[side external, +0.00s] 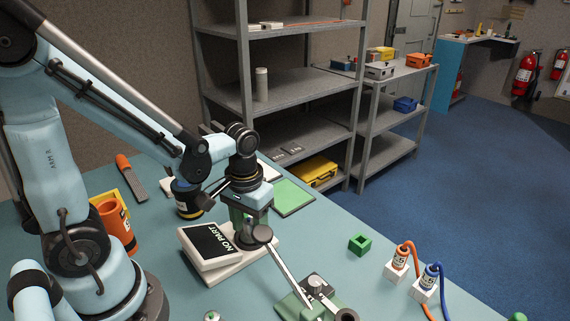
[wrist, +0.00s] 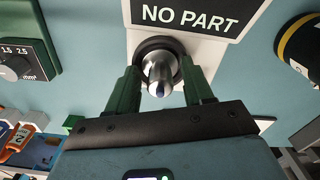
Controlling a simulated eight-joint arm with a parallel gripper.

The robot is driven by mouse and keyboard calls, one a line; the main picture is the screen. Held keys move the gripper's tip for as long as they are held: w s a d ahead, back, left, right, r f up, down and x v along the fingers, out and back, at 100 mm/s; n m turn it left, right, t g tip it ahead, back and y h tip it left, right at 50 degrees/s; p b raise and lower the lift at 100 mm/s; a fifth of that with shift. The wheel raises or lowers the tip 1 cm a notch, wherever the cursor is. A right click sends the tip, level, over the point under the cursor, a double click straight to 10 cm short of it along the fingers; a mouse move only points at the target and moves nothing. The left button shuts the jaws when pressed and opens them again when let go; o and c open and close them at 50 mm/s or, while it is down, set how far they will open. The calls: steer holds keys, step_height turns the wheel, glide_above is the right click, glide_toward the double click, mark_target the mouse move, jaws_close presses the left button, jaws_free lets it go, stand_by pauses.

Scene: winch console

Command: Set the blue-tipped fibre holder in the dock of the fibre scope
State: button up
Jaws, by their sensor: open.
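The white fibre scope (side external: 212,268) lies on the blue table, its black panel (side external: 207,243) reading NO PART. It also shows in the wrist view (wrist: 220,50). My gripper (side external: 240,232) is low over the scope's right side. In the wrist view my gripper (wrist: 155,80) has its green fingers apart, on either side of a silver cylinder with a small dark-blue tip (wrist: 160,78), which looks like the fibre holder. Behind the cylinder is a dark ring (wrist: 143,46), apparently the dock. I cannot tell whether the cylinder is seated in it.
A green device with a lever (side external: 315,290) stands in front. Orange (side external: 400,258) and blue (side external: 430,277) cabled plugs stand in white blocks to the right, near a green hollow block (side external: 362,243). An orange cup (side external: 117,226) is left; a black cylinder (side external: 186,201) stands behind the scope.

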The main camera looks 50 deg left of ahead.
mark_target(252, 221)
steer(key=r+t, duration=0.1)
steer(key=r, duration=0.2)
steer(key=r+m+t, duration=0.1)
steer(key=r, duration=0.3)
steer(key=r+m+t, duration=0.1)
steer(key=r+t, duration=0.1)
steer(key=r, duration=0.1)
steer(key=shift+w+d+r, duration=0.2)
steer(key=shift+w+r, duration=0.05)
steer(key=shift+r, duration=0.15)
steer(key=t, duration=0.1)
steer(key=w+m+t, duration=0.1)
steer(key=t, duration=0.1)
steer(key=shift+d+f+m, duration=0.1)
steer(key=shift+d+m, duration=0.05)
steer(key=shift+m, duration=0.15)
